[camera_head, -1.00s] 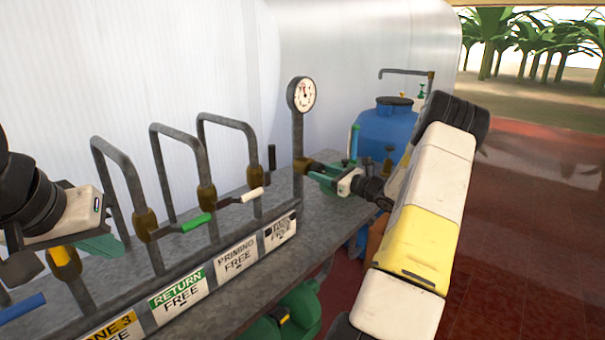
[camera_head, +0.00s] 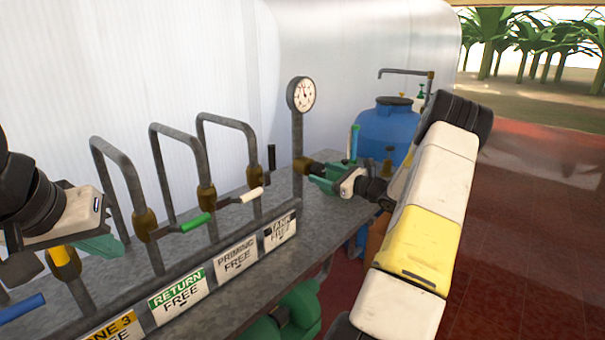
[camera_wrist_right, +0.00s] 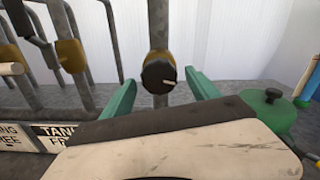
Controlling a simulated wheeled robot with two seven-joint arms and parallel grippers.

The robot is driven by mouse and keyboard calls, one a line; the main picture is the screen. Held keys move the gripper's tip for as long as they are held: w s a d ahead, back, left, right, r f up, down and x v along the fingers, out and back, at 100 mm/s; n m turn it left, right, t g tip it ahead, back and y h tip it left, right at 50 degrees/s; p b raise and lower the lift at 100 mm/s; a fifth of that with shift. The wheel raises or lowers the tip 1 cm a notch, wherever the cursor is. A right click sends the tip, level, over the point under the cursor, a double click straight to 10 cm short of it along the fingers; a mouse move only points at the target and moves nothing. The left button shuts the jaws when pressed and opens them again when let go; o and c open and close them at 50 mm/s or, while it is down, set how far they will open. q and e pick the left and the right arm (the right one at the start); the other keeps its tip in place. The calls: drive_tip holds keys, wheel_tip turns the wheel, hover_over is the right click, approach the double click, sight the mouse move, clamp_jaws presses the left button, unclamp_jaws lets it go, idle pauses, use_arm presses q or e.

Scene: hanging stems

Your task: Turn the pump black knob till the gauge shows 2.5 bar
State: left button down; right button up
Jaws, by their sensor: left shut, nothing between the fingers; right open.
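The black knob (camera_wrist_right: 159,76) with a pale pointer mark faces my right wrist camera, on a brass fitting on an upright pipe. My right gripper (camera_wrist_right: 160,92) is open, with one green finger on each side of the knob; I cannot tell whether they touch it. In the head view this gripper (camera_head: 323,177) hides most of the knob. The round gauge (camera_head: 303,94) stands above on the pipe; its needle points roughly upward, but its value is too small to read. My left gripper (camera_head: 103,247) is shut and empty at the left, over the bench.
Valve levers with green (camera_head: 194,222) and white (camera_head: 252,195) handles stand left of the gauge pipe, above labelled plates. A blue tank (camera_head: 388,128) stands behind my right gripper. A green pump body (camera_head: 292,313) sits below the bench edge. Red floor is open at right.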

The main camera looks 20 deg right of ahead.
drive_tip(key=v, duration=0.7)
drive_tip(key=shift+w, duration=0.1)
